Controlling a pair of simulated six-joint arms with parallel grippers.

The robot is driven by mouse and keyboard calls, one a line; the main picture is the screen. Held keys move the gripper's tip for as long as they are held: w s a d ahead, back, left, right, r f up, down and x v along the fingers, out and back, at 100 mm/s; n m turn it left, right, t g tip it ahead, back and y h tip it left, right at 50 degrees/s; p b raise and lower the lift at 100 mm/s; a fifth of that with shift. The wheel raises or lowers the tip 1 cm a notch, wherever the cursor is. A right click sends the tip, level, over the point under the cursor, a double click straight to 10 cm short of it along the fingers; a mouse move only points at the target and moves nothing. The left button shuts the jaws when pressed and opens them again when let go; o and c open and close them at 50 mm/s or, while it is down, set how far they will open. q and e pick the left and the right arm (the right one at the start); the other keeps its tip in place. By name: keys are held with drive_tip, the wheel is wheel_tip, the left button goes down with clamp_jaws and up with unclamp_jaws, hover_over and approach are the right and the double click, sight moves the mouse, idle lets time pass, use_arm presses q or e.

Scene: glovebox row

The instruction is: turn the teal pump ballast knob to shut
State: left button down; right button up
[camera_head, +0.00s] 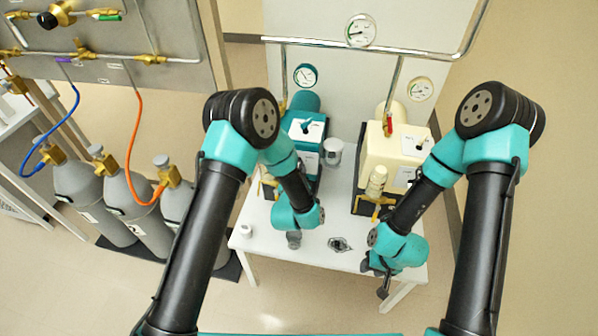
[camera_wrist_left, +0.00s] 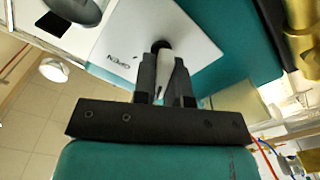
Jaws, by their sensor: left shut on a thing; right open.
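The teal pump (camera_head: 304,103) stands at the back left of the white table. A black knob on a white plate (camera_head: 306,126) shows on its top, and part of another white plate shows on its front. In the left wrist view, my left gripper (camera_wrist_left: 163,58) is shut on a black knob with a white pointer (camera_wrist_left: 161,46). That knob sits on a white plate (camera_wrist_left: 125,45) marked OPEN, on a teal surface (camera_wrist_left: 250,70). My right gripper (camera_head: 380,280) is open and empty near the table's front right.
A cream pump (camera_head: 395,150) with a red-handled valve (camera_head: 388,124) stands right of the teal one. A metal cup (camera_head: 333,151) stands between them. Gauges hang behind. Small items lie on the table front (camera_head: 262,255). Gas cylinders (camera_head: 98,205) stand at left.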

idle(0.3)
use_arm(q)
drive_tip(key=c, duration=1.2)
unclamp_jaws()
drive_tip(key=shift+o, duration=0.2)
